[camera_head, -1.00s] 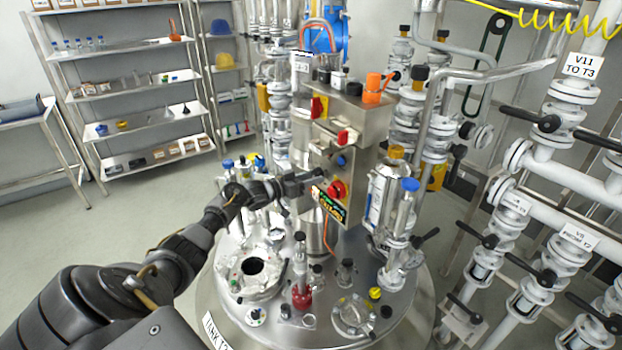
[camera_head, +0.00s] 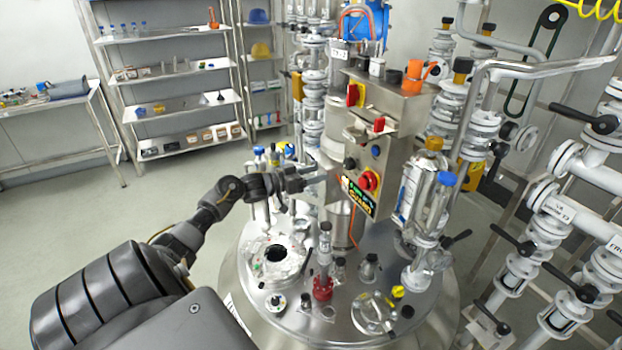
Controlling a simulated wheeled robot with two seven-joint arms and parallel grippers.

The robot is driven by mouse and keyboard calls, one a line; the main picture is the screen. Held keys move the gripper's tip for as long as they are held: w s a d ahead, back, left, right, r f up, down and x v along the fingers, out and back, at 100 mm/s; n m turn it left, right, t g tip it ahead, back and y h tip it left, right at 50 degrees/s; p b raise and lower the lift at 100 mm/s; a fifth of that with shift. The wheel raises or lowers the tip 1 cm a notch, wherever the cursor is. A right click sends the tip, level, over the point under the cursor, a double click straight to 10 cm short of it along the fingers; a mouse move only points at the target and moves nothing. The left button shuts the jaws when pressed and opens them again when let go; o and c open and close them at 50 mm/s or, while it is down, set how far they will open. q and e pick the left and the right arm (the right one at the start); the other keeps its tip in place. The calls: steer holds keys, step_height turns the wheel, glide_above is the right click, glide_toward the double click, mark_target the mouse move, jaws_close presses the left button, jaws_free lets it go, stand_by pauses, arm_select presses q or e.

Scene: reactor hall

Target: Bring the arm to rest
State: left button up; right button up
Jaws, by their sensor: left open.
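My left arm comes in from the lower left, dark grey and black, and reaches over the left side of the steel reactor lid (camera_head: 345,318). My left gripper (camera_head: 322,178) is open at the end of it, left of the steel control box (camera_head: 385,140) and above the lid. The fingers are small and partly blend with the steel behind, so I cannot tell how near they are to the box. My right gripper is not in view.
Valve pipework (camera_head: 545,230) fills the right side. Shelves (camera_head: 180,110) stand at the back left. Floor at left is clear.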

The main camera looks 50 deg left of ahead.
arm_select(q)
steer(key=shift+s+a, duration=0.25)
steer(key=shift+s, duration=0.4)
